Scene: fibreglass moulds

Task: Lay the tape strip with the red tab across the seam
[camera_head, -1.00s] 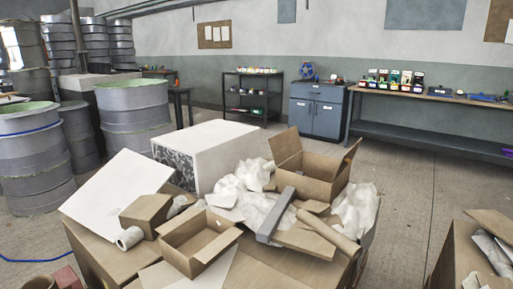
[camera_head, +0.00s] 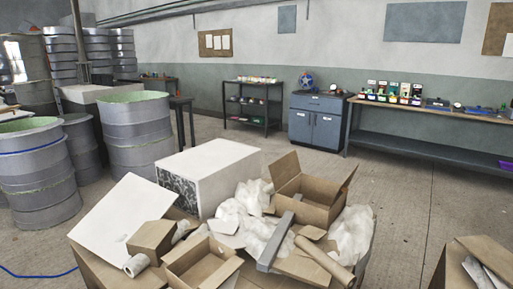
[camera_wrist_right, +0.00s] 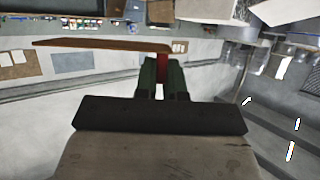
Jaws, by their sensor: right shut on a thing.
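My right gripper (camera_wrist_right: 163,92) shows in the right wrist view with its two dark green fingers close together. It is shut on a red tab (camera_wrist_right: 163,61), which shows between and just beyond the fingertips. A long thin brown-orange strip (camera_wrist_right: 100,44) runs from the tab toward the left of that view, clear of any surface. Neither gripper shows in the head view, and my left gripper is not seen at all. Large grey drum-like shapes with green tops (camera_head: 138,130) stand at the left of the head view. I cannot make out the seam.
A heap of open cardboard boxes (camera_head: 202,264), crumpled white wrapping and a white block (camera_head: 212,170) fills the front middle. A blue cabinet (camera_head: 316,122), a dark shelf rack (camera_head: 252,105) and a long workbench (camera_head: 430,145) line the back wall.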

